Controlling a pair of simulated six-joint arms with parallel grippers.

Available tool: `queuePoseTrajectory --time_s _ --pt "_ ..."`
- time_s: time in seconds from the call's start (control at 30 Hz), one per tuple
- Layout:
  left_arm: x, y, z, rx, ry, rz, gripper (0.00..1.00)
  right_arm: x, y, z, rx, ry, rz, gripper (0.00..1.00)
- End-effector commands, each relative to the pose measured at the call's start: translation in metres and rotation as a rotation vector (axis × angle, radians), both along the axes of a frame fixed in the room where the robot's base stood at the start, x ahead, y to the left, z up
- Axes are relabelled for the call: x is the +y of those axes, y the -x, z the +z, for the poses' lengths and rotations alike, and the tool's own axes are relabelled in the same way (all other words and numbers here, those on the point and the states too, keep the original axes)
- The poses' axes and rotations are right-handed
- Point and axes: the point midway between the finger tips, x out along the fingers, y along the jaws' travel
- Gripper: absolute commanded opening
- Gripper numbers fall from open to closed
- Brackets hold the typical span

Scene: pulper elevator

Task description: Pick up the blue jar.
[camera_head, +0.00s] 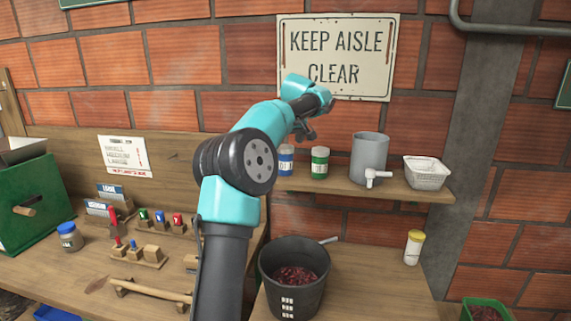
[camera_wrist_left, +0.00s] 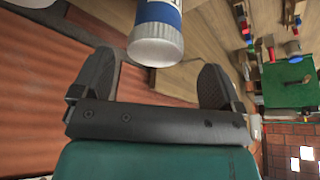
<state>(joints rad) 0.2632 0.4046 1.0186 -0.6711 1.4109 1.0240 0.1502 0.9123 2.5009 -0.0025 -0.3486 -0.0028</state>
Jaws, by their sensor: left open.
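A small blue-and-white jar (camera_head: 286,160) stands upright on the wall shelf, left of a green-labelled jar (camera_head: 319,162). My left gripper (camera_head: 303,133) is above the shelf, close to these jars, its jaws partly hidden by its wrist in the head view. In the left wrist view the gripper (camera_wrist_left: 155,82) is open, and a jar with a blue band and white end (camera_wrist_left: 157,38) lies just beyond the fingertips, between them in the picture. I see no contact. A glass jar with a blue lid (camera_head: 70,237) stands on the left bench. My right gripper is not in view.
The shelf (camera_head: 390,187) also holds a grey mug-like container with a spout (camera_head: 369,156) and a white basket (camera_head: 427,173). Below are a dark bucket (camera_head: 294,276) and a yellow-lidded bottle (camera_head: 413,247). A brick wall stands close behind the shelf.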

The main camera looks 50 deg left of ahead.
Motion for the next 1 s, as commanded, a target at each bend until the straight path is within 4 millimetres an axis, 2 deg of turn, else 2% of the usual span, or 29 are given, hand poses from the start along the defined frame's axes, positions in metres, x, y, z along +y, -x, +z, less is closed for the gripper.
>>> queuePoseTrajectory --time_s 0.17,0.4,0.5,1.0 --pt "0.002 -0.003 -0.012 0.004 0.001 -0.001 0.92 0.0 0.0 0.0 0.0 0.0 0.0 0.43" --pt "0.012 -0.008 -0.041 0.003 0.0 0.001 0.92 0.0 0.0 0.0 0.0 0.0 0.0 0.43" --pt "0.014 -0.009 -0.048 0.001 0.001 0.0 0.92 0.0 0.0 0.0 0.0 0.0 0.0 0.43" --pt "0.015 -0.009 -0.049 0.0 0.0 0.0 0.92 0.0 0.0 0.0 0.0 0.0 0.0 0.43"
